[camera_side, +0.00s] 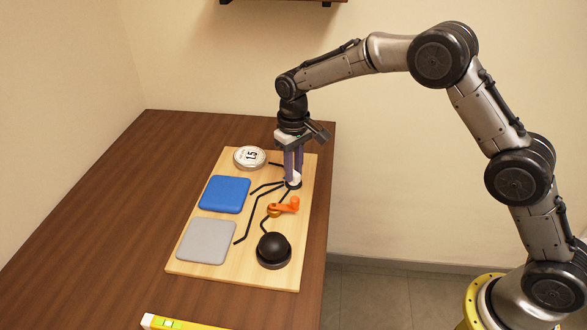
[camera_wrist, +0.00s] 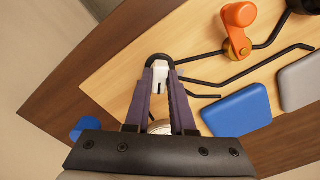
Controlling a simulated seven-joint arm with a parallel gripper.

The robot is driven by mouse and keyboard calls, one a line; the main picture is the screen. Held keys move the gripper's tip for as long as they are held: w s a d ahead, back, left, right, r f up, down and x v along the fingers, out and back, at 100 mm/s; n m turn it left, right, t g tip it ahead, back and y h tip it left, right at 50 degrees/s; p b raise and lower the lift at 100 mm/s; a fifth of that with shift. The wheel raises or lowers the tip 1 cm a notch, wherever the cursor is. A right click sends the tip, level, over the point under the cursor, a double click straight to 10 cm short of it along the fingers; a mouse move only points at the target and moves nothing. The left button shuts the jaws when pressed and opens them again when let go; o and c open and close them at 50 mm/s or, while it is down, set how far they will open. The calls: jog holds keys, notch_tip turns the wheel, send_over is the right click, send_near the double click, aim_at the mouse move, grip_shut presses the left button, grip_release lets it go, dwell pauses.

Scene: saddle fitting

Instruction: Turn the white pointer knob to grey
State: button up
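The white pointer knob (camera_side: 293,179) sits on a dark round base near the right edge of the wooden board (camera_side: 190,266). In the wrist view the knob (camera_wrist: 160,76) shows a short dark mark and lies between my fingertips. My gripper (camera_side: 293,176) points down over it, and its purple fingers appear closed against both sides of the knob. The grey pad (camera_side: 207,241) lies at the board's front left; part of it also shows in the wrist view (camera_wrist: 302,80). Which way the knob points is hard to tell.
A blue pad (camera_side: 224,194) and a round dial marked 1.5 (camera_side: 250,157) lie on the board. An orange crank (camera_side: 287,206) and a black dome (camera_side: 273,248) stand in front of the knob. Black lines run across the board. A yellow-green level (camera_side: 172,323) lies at the table's front.

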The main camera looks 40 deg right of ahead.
grip_shut()
jog(key=shift+n, duration=0.3)
jog(key=n, duration=0.3)
jog(key=shift+r+n, duration=0.1)
jog(key=shift+n, duration=0.3)
jog(key=n, duration=0.3)
jog(key=shift+n, duration=0.3)
jog(key=n, duration=0.4)
jog(key=shift+n, duration=1.9)
jog(key=o, duration=0.7)
grip_release()
